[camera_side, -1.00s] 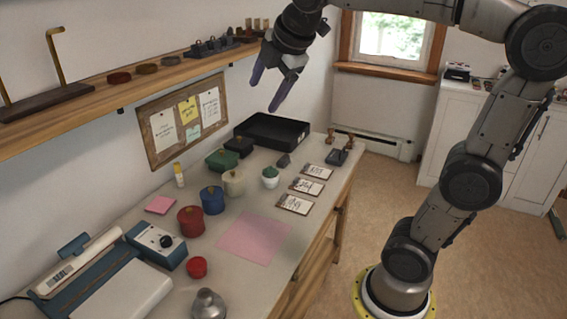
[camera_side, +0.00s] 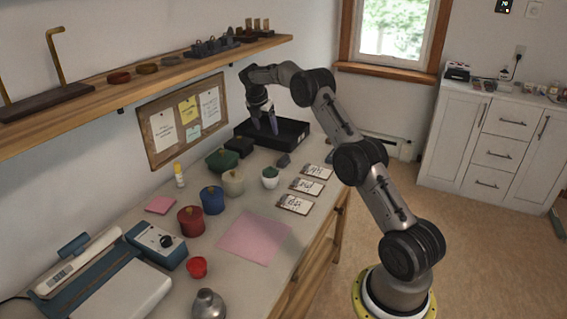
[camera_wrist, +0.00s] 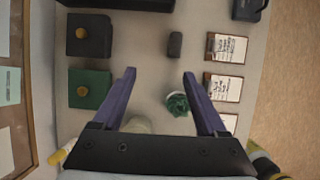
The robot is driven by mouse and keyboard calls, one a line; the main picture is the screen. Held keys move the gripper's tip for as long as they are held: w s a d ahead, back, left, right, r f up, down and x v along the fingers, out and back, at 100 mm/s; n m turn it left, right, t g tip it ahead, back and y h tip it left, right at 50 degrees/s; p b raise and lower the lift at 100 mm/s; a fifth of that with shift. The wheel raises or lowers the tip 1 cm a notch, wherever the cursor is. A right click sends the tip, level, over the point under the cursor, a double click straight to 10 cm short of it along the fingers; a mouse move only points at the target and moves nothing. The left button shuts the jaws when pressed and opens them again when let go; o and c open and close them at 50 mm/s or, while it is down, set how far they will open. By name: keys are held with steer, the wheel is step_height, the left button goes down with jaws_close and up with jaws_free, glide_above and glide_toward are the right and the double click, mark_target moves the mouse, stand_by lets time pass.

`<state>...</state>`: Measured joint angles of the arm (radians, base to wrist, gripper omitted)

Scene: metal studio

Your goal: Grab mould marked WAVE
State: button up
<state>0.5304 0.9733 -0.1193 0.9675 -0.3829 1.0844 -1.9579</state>
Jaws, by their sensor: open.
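I cannot read the word WAVE on anything. Candidates on the bench are a black lidded block (camera_side: 239,147) and a green one (camera_side: 222,160), both knobbed in the wrist view (camera_wrist: 100,36) (camera_wrist: 98,90). Cream (camera_side: 233,184), blue (camera_side: 212,200) and red (camera_side: 190,220) pots stand nearer the camera. Three cards (camera_side: 307,187) with small writing lie along the right edge; they also show in the wrist view (camera_wrist: 226,88). My gripper (camera_side: 263,127) is open and empty, pointing down above the bench by the black tray. Its purple fingers (camera_wrist: 160,76) are apart with bare bench between them.
The black tray (camera_side: 297,129) lies at the far end. A small dark block (camera_side: 283,160) and a white cup with a green top (camera_side: 270,180) stand near the cards. A wall shelf (camera_side: 160,72) overhangs the left side. A pink sheet (camera_side: 255,238) lies flat on the bench.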

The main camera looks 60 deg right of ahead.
glide_toward(283, 158)
steer(key=f, duration=0.2)
steer(key=w+d+f, duration=0.1)
steer(key=shift+f+g, duration=0.15)
steer(key=shift+g, duration=0.25)
steer(key=shift+s+x, duration=0.15)
steer(key=shift+x, duration=1.35)
steer(key=shift+s+x, duration=0.15)
steer(key=shift+x, duration=1.3)
steer(key=shift+d, duration=0.1)
jaws_close()
